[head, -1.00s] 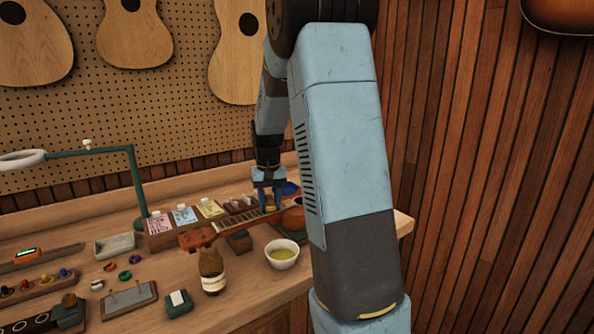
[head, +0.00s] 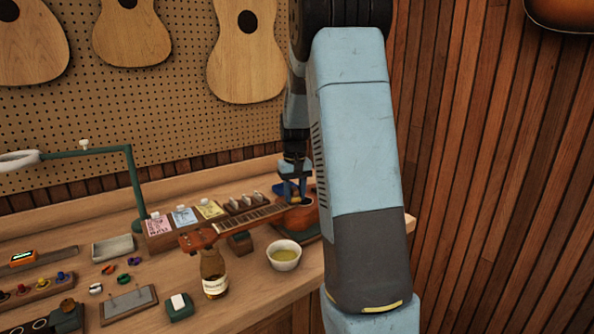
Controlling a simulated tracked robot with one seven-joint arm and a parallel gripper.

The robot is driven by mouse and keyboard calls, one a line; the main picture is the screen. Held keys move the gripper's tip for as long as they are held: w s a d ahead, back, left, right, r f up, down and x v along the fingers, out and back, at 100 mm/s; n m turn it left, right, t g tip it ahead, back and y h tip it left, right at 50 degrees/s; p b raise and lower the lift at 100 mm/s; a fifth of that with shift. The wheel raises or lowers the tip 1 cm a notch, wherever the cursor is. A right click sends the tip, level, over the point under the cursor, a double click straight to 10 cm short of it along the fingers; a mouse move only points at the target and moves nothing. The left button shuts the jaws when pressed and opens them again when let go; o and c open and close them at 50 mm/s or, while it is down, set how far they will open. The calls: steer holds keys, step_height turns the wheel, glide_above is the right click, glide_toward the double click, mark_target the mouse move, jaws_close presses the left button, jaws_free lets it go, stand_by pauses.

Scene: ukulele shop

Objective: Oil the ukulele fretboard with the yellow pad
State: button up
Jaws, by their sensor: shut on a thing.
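The ukulele (head: 254,219) lies across the bench in the head view, its headstock (head: 198,238) at the left and its reddish-brown body (head: 308,217) at the right, partly behind my arm. My gripper (head: 296,194) points down over the body end of the fretboard. It is shut on the yellow pad (head: 298,201), of which only a small part shows between and below the fingers. The pad is at the strings; I cannot tell whether it touches them. A bowl of yellowish oil (head: 284,255) stands in front of the ukulele.
A brown bottle (head: 213,273) stands close under the headstock. A rack of coloured packets (head: 184,220) is behind the neck. A green lamp (head: 133,175), a grey tray (head: 113,248) and small tools fill the left. My arm hides the right of the bench.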

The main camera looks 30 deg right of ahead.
mark_target(294, 189)
steer(key=shift+a+r, duration=0.1)
steer(key=shift+r, duration=3.75)
